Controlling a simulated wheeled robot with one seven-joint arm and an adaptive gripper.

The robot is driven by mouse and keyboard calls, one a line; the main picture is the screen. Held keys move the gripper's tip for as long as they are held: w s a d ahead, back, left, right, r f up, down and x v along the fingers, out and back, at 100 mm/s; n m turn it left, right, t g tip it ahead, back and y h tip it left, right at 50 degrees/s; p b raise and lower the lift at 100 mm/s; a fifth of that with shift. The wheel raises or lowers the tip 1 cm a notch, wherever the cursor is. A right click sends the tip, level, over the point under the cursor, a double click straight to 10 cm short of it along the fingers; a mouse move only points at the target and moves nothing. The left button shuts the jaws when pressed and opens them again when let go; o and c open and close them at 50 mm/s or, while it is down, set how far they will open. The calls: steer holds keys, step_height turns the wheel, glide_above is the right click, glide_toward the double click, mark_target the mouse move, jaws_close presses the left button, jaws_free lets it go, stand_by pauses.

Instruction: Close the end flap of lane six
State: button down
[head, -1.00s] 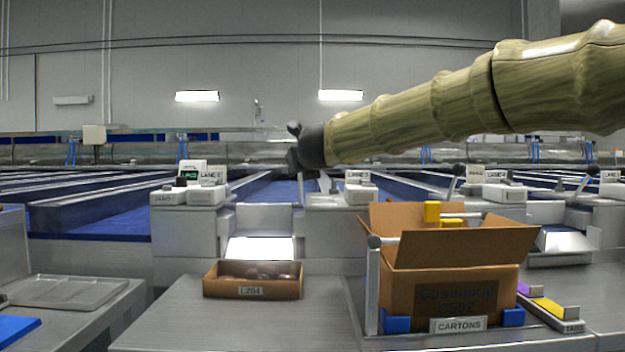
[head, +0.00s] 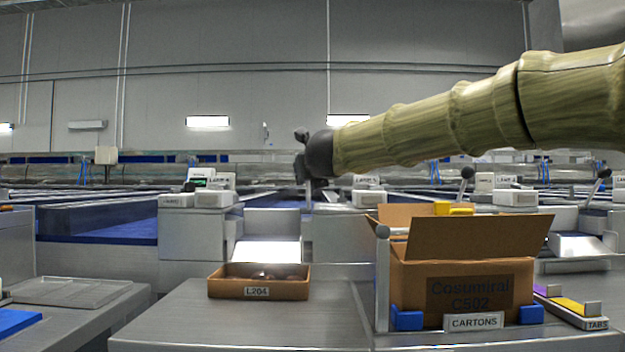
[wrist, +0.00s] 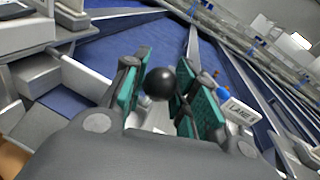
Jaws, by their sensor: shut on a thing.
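My gripper (head: 312,185) reaches out from the right in the head view, at the lane end between two sign-topped housings. In the wrist view its teal-padded fingers (wrist: 160,92) are on either side of a round black knob (wrist: 160,82), and the gripper is shut on it. The knob's stem is mostly hidden by the gripper. Behind it lies the blue lane bed (wrist: 135,55). In the head view a grey end panel (head: 272,222) stands below the gripper, above a bright sloping chute (head: 267,251). I cannot tell the flap's exact angle.
A lane sign (wrist: 240,110) is close to the right finger; its number is unclear. Nearer stand a brown tray labelled L204 (head: 226,289), an open carton (head: 415,276) and a tab holder (head: 595,323). Other knobbed levers (head: 467,172) stand to the right.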

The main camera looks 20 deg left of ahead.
steer(key=shift+s+f, duration=0.1)
steer(key=shift+f, duration=0.1)
stand_by(0.4)
steer(key=c, duration=1.1)
jaws_free()
steer(key=shift+r, duration=0.1)
steer(key=shift+s+d, duration=0.1)
steer(key=v, duration=1.2)
